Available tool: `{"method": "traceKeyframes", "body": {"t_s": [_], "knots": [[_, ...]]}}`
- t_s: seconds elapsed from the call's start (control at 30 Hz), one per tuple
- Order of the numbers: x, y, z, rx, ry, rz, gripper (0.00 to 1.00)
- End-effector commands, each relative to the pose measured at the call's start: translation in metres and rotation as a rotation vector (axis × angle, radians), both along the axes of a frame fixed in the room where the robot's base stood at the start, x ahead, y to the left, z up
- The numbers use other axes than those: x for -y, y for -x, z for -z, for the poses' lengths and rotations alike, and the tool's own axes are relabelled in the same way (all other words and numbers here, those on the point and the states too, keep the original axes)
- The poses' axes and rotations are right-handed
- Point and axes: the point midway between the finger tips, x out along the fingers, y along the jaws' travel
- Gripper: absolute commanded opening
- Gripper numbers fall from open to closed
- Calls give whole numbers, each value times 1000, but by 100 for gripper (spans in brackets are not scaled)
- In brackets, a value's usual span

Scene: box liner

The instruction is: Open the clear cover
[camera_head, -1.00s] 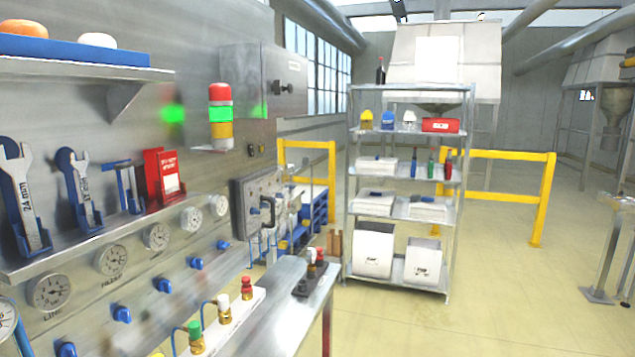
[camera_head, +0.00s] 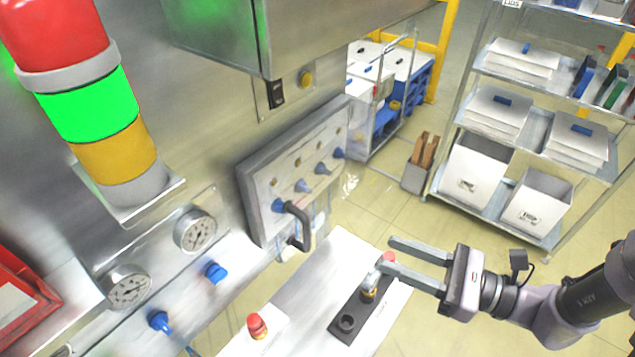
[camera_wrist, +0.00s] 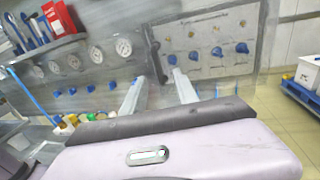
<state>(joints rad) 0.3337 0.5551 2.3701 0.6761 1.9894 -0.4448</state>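The grey control panel (camera_head: 262,168) on the steel wall carries a row of blue knobs and a dark bent handle (camera_head: 299,226). A see-through piece, seemingly the clear cover (camera_head: 318,214), shows faintly beside the handle; its outline is hard to make out. The panel also shows in the wrist view (camera_wrist: 205,70), ahead of my fingers. My gripper (camera_head: 386,252) is open and empty, to the right of the handle and apart from it. Its two fingers point toward the panel in the wrist view (camera_wrist: 157,76).
A steel ledge below the panel holds a black block (camera_head: 348,322) with a small fitting (camera_head: 369,291), close to my fingers in the picture. A red-capped fitting (camera_head: 257,327) stands left. A signal light (camera_head: 90,100) and shelving (camera_head: 470,140) flank the panel.

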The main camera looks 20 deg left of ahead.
Motion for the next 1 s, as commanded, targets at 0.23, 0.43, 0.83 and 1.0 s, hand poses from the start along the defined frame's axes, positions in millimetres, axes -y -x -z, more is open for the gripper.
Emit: {"method": "traceKeyframes", "body": {"t_s": [0.23, 0.43, 0.83, 1.0], "knots": [[-48, -2, 2, 1, 2, -9, 36], [-96, -6, 1, 0, 2, -10, 36], [-166, -13, 1, 1, 3, -5, 36], [-171, -13, 1, 1, 3, -3, 36]]}}
